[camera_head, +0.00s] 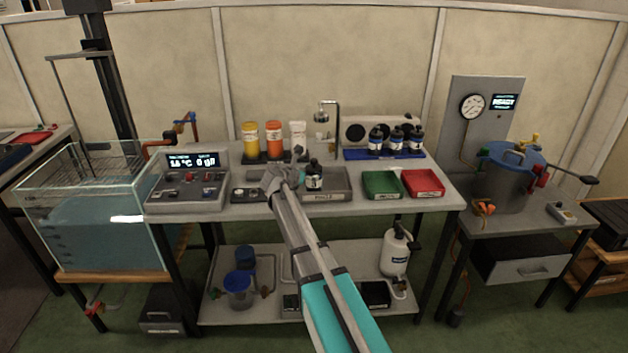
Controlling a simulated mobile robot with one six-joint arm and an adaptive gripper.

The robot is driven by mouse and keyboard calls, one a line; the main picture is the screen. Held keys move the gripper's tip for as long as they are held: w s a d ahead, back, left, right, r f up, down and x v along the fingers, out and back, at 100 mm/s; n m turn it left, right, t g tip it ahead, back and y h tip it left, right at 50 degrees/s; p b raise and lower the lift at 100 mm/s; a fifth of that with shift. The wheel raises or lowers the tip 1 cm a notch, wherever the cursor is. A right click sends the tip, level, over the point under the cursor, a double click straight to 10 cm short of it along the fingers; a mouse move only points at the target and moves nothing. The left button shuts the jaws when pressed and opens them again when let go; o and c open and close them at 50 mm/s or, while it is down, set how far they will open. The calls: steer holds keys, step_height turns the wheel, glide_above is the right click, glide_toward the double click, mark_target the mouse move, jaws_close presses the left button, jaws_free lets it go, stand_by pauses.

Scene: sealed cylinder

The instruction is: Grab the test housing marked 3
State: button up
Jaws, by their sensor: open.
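Several dark bottle-like housings with pale labels and blue bands (396,140) stand upright on a blue tray (352,155) at the back right of the middle table. A similar dark housing (314,179) stands at the grey tray (342,184) near the table's front. The marks on these housings are too small to read, so I cannot tell which is marked 3. My gripper (277,176) is open, just left of the front housing and apart from the blue tray. My wrist hides part of the table there.
Green (381,196) and red (440,194) trays lie on the front right. A control box (187,181) and water tank (85,225) stand left. Yellow (250,139) and orange (273,139) containers and a tap (322,144) stand behind. A blue-lidded pressure vessel (507,178) stands right.

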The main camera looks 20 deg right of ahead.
steer(key=shift+b+x, duration=1.05)
steer(key=shift+x, duration=1.55)
steer(key=shift+s+d, duration=0.1)
steer(key=c, duration=1)
